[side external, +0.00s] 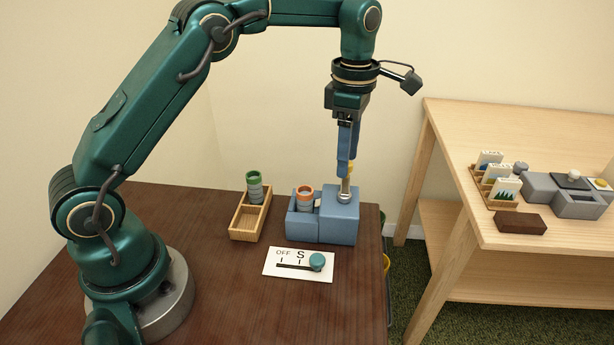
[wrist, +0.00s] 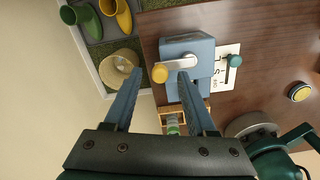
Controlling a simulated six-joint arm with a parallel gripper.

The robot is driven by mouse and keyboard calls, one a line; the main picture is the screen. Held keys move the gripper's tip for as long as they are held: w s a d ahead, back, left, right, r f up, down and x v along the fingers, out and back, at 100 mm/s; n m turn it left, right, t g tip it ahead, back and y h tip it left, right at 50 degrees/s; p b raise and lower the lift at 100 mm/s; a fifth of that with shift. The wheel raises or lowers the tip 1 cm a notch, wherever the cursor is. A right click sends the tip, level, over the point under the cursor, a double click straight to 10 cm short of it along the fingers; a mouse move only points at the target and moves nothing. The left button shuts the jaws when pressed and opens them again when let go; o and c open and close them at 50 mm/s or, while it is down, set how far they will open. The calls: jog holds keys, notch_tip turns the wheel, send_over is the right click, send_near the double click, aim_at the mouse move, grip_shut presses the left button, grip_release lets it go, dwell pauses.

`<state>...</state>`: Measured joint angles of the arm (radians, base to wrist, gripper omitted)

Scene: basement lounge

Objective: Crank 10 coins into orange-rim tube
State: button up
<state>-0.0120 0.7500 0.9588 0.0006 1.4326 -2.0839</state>
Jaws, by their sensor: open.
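A blue coin box (side external: 339,222) stands near the right edge of the dark table. On its top is a metal crank (wrist: 180,61) with a yellow knob (wrist: 160,73). My gripper (side external: 345,184) points down over the crank. In the wrist view its open fingers (wrist: 158,75) lie on both sides of the knob; contact cannot be told. The orange-rim tube (side external: 305,197) stands upright in the box's lower left part; coins inside cannot be made out. A white plate (side external: 280,262) marked OFF and S has its teal slider knob (side external: 316,262) at the right end.
A green-rim tube (side external: 254,186) stands in a wooden rack (side external: 243,223) left of the box. A pale side table (side external: 560,240) holds cards, a grey device and a dark block. Boots (wrist: 85,20) and a woven item (wrist: 117,66) lie below the table edge.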

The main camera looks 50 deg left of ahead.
jog(key=shift+f, duration=0.2)
grip_shut()
